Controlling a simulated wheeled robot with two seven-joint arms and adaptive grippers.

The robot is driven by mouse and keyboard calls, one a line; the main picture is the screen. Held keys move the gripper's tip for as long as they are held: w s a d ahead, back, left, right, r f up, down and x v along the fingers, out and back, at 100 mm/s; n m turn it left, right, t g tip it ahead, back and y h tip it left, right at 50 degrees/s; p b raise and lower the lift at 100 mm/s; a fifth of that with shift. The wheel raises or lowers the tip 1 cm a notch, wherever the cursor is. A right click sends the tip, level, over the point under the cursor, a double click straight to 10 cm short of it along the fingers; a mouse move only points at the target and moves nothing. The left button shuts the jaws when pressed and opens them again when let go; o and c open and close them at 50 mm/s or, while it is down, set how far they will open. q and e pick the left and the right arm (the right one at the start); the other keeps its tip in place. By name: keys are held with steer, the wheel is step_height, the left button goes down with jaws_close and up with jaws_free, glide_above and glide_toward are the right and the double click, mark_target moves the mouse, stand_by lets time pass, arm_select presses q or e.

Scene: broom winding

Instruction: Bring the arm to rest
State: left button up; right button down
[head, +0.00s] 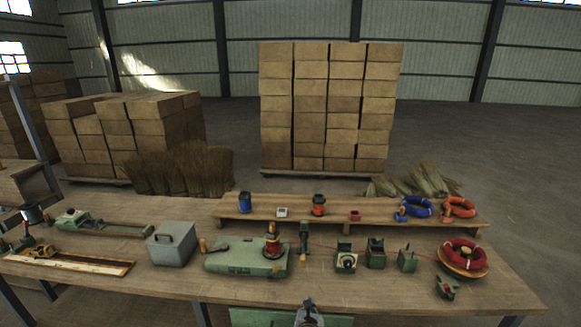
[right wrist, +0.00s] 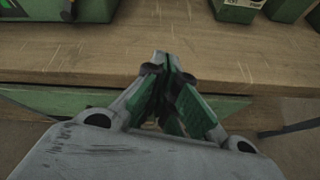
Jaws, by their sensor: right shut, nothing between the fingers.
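My right gripper (head: 308,304) shows at the bottom centre of the head view, low at the table's front edge. In the right wrist view, the right gripper (right wrist: 164,62) has its fingertips together, with nothing between them. It is apart from the things on the table. My left gripper is in neither view. The wooden worktable (head: 400,290) stretches across the head view, and its front edge also shows in the right wrist view (right wrist: 60,70).
A red coil (head: 463,253) sits on a round wooden dish. A grey box (head: 172,246) stands left. A raised shelf (head: 370,215) runs behind.

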steer(key=s+d+f+m+g, duration=0.2)
steer(key=s+d+f+m, duration=0.25)
steer(key=s+f, duration=0.4)
steer(key=s+d+f+m+g, duration=0.3)
steer(key=s+f+m, duration=0.2)
steer(key=f, duration=0.7)
steer(key=s+d+f+m+g, duration=0.2)
steer(key=s+d+f+m, duration=0.25)
steer(key=s+f, duration=0.4)
steer(key=s+d+f+m+g, duration=0.1)
steer(key=s+f+m, duration=0.4)
steer(key=s, duration=0.6)
steer(key=s+d+f+m+g, duration=0.2)
steer(key=s+d+f+m, duration=0.2)
steer(key=s, duration=0.7)
steer(key=s+d+f+m+g+y, duration=0.1)
steer(key=s+d+f+m, duration=0.2)
steer(key=s+f+m, duration=0.3)
steer(key=s+m, duration=0.1)
steer(key=s, duration=0.4)
